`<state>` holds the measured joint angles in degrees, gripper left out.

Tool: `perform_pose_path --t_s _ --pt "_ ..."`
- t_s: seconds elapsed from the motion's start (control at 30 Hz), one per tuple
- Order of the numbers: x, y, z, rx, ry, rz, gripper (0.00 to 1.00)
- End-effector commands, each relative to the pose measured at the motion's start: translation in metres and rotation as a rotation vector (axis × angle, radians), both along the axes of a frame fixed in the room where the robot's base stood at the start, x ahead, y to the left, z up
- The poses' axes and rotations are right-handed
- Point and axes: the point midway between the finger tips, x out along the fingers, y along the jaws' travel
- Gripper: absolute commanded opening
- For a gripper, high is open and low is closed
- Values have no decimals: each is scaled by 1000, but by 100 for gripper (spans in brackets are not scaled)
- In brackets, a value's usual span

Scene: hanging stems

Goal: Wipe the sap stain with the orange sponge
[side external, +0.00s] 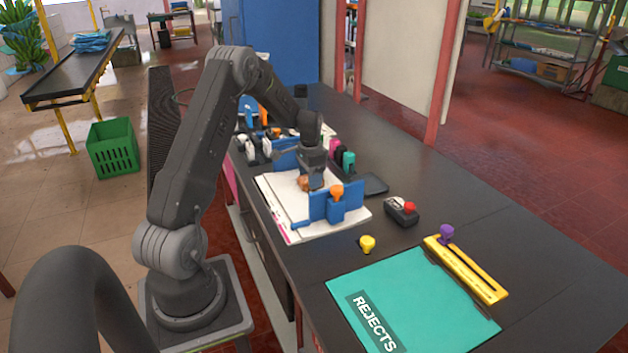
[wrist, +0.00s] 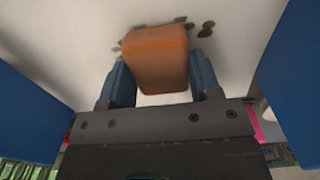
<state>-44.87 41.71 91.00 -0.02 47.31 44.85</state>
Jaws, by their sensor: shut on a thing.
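The orange sponge (wrist: 155,58) is between the two blue fingers of my gripper (wrist: 160,85) in the wrist view, and the gripper is shut on it. In the side external view the sponge (side external: 305,183) shows low over the white board (side external: 285,200), partly hidden by my gripper (side external: 318,185). The dark sap stain (wrist: 205,30) shows as several brown spots on the white surface, just beyond and to the right of the sponge. Part of it may be hidden behind the sponge. I cannot tell whether the sponge touches the surface.
A blue holder (side external: 335,207) with an orange knob stands at the white board's front edge, close to my gripper. A black box with a red button (side external: 402,211), a yellow knob (side external: 367,243) and a teal REJECTS mat (side external: 440,290) lie nearer. Several small items crowd the table behind.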

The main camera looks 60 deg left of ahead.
Motion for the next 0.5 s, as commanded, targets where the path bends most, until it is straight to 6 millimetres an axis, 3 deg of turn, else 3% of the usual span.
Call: perform_pose_path --t_s 0.5 --pt "0 48 -1 0 0 1 35"
